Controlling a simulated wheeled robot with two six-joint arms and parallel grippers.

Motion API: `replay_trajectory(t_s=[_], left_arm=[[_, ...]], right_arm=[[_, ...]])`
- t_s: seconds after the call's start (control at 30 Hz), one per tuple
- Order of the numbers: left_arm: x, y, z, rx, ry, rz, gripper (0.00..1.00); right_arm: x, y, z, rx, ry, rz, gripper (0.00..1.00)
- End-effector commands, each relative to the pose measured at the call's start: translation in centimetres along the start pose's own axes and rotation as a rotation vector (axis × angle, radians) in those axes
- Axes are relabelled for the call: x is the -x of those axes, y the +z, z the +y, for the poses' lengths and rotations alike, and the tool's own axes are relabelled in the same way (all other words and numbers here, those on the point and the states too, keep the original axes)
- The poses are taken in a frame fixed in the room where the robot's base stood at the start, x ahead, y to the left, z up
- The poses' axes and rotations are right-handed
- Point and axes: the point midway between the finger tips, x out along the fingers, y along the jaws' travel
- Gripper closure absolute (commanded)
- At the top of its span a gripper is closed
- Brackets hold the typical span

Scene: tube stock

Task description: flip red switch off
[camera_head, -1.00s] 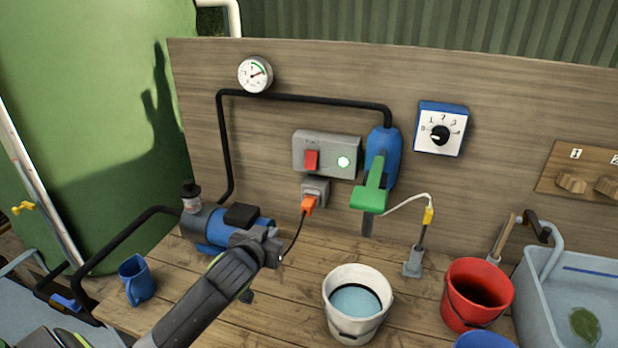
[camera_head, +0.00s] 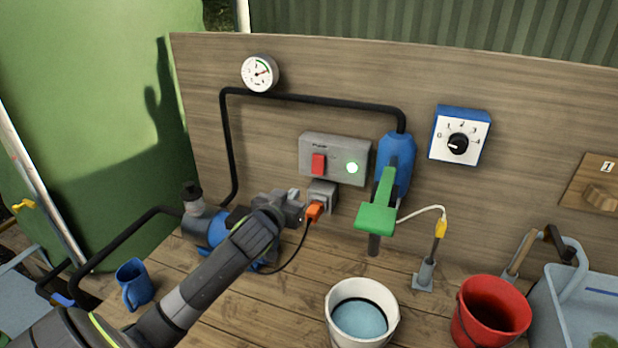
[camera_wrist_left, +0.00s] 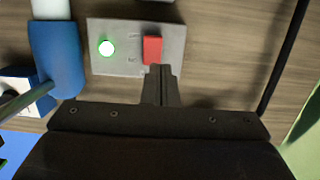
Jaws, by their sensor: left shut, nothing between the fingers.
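The red switch (camera_head: 319,164) sits on a grey box (camera_head: 309,144) on the wooden back board. A round lamp (camera_head: 352,168) on the box glows green-white. My left gripper (camera_head: 298,201) is shut and empty, below and left of the switch in the head view. In the left wrist view, the shut fingertips (camera_wrist_left: 160,70) overlap the lower edge of the red switch (camera_wrist_left: 152,50); whether they touch it I cannot tell. My right gripper is not in view.
An orange plug (camera_head: 314,211) sits in a socket just below the box, with a black cord hanging down. A blue tap-like body with a green lever (camera_head: 377,216) is to the right. A white bucket (camera_head: 393,326) and red bucket (camera_head: 523,318) stand on the bench.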

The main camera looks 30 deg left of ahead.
Motion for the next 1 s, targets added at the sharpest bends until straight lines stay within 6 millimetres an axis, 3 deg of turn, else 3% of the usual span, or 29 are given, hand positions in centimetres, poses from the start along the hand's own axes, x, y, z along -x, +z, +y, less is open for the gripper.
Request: replay_trajectory(t_s=[0.1, 0.6, 1.0], left_arm=[[-1.8, -0.3, 0.0, 0.003, 0.0, 0.0, 1.0], [-8.5, -0.3, 0.1, 0.002, 0.0, -0.001, 1.0], [-11.8, -0.1, 0.0, 0.0, 0.0, 0.0, 1.0]], right_arm=[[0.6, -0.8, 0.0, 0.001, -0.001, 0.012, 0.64], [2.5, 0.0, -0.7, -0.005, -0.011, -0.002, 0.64], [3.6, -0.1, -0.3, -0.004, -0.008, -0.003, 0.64]])
